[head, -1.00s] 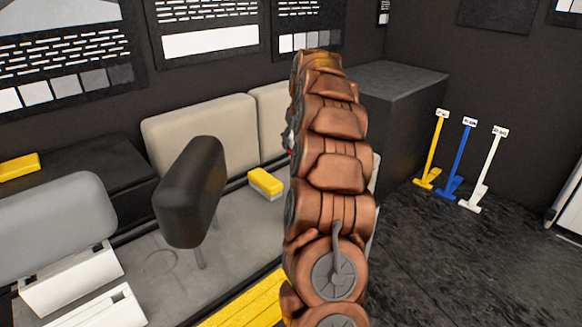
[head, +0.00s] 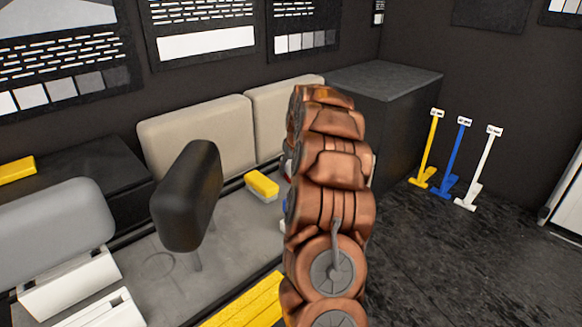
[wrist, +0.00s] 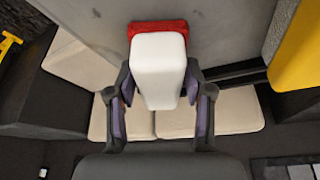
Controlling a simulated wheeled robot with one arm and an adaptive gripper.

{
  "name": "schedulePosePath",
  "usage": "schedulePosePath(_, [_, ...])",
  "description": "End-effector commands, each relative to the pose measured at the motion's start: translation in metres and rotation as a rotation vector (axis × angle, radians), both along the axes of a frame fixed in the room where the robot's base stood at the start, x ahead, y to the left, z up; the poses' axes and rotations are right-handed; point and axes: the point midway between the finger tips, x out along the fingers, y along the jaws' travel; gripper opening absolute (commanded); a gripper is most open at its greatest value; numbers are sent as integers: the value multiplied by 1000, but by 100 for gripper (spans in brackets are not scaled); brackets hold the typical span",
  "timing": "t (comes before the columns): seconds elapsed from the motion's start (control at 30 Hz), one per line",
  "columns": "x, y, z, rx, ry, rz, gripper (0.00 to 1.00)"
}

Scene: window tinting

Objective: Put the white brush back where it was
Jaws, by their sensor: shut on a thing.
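The white brush (wrist: 158,60) is a white block with a red part at its far end, seen in the wrist view. My gripper (wrist: 158,82) has a dark finger on each side of it and is shut on it. The brush is held over or near a grey surface (wrist: 225,25); I cannot tell whether it touches. In the head view my copper arm hides the gripper and most of what it holds.
A yellow block with a pale base (head: 262,184) lies on the grey bench, left of my arm. A black padded headrest (head: 187,195) stands nearer. Beige cushions (head: 195,137) line the back. Yellow, blue and white long-handled tools (head: 459,158) stand at the right wall.

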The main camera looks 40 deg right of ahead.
Motion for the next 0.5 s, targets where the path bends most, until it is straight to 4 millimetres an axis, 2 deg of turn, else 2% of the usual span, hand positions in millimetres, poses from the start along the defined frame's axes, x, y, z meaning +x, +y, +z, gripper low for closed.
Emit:
schedulePosePath(0.13, [0,0,-3,0,0,0,19])
schedulePosePath(0.17, [0,0,-3,0,0,0,52])
schedulePosePath(0.4, [0,0,-2,0,-1,0,76])
schedulePosePath(0.5, [0,0,-2,0,0,1,76])
